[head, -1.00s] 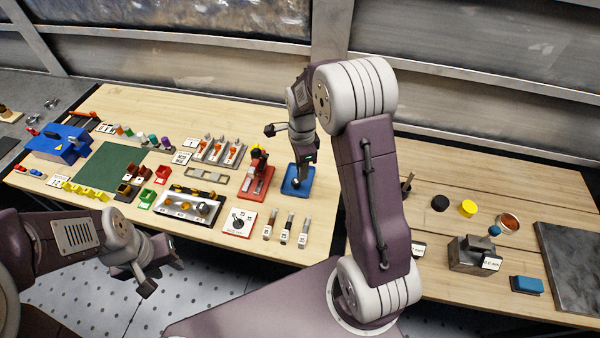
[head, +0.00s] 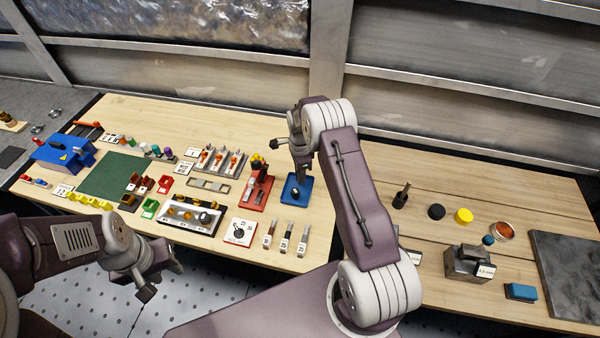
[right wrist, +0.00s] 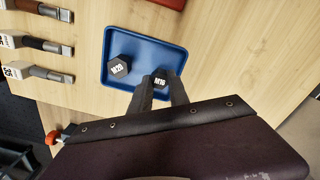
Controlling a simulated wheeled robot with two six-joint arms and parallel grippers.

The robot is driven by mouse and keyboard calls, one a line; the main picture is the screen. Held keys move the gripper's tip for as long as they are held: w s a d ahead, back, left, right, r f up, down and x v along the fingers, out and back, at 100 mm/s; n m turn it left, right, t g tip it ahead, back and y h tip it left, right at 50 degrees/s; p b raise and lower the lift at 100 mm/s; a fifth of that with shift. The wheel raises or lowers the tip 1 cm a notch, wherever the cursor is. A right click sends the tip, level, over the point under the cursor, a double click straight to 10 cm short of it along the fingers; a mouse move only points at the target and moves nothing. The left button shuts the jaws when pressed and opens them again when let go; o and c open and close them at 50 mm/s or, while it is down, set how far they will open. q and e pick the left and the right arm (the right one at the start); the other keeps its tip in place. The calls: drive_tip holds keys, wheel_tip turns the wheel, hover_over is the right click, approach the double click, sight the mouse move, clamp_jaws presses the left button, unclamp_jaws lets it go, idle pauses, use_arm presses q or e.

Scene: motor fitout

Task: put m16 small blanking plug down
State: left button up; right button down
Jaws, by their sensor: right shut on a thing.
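The M16 small blanking plug (right wrist: 160,81) is a dark hexagonal plug with a white "M16" mark, seen in the right wrist view. My right gripper (right wrist: 158,92) is shut on it; its fingers hide part of the plug. The plug is over the right part of a blue tray (right wrist: 118,40); I cannot tell if it touches the tray floor. The tray also shows in the head view (head: 290,199), under my right gripper (head: 303,182). My left gripper (head: 162,281) is open and empty, off the table's front edge.
A second dark hex plug (right wrist: 119,66) lies in the tray, left of the M16 plug. A red stand (head: 258,190) is left of the tray. Labelled tools (head: 286,236) lie in front of it. Bare wood lies behind the tray.

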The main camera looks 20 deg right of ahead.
drive_tip(key=shift+f, duration=0.1)
drive_tip(key=c, duration=1.3)
unclamp_jaws()
drive_tip(key=shift+o, duration=0.2)
drive_tip(key=shift+r, duration=0.25)
wheel_tip(320, 180, up, 12)
drive_tip(key=b, duration=0.2)
drive_tip(key=s+a+n, duration=0.3)
drive_tip(key=s+n, duration=0.6)
drive_tip(key=s, duration=0.2)
drive_tip(key=s+a+n+t, duration=0.1)
drive_tip(key=s+a+n, duration=0.3)
drive_tip(key=s+n, duration=0.6)
drive_tip(key=s, duration=0.2)
drive_tip(key=shift+s+a+r, duration=0.25)
drive_tip(key=shift+s+a, duration=0.05)
